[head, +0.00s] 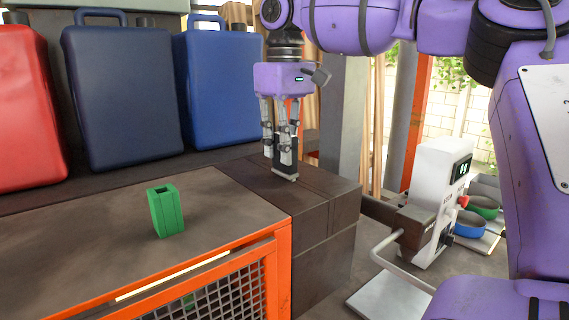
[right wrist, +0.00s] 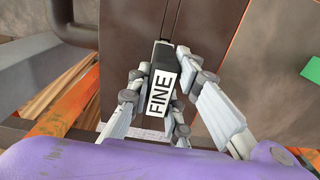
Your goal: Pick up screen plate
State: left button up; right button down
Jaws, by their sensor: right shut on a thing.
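The screen plate (right wrist: 163,80) is a small black piece with a white label reading "FINE" in the right wrist view. In the head view the dark plate (head: 284,168) shows at the lower end of my right gripper (head: 282,145). My right gripper (right wrist: 165,85) is shut on the plate, with grey fingers on both sides of it. The plate is at the top of a dark brown block (head: 325,190); I cannot tell whether it touches it. My left gripper is not in view.
A green hollow block (head: 166,212) stands on the brown bench top (head: 90,245) with an orange mesh front. Red (head: 28,110), dark blue (head: 122,95) and blue canisters (head: 218,90) stand behind. A white machine (head: 438,190) with bowls is at right.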

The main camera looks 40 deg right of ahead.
notch_tip(320, 180, up, 10)
jog(key=shift+r, duration=0.1)
dwell(0.4)
dwell(1.0)
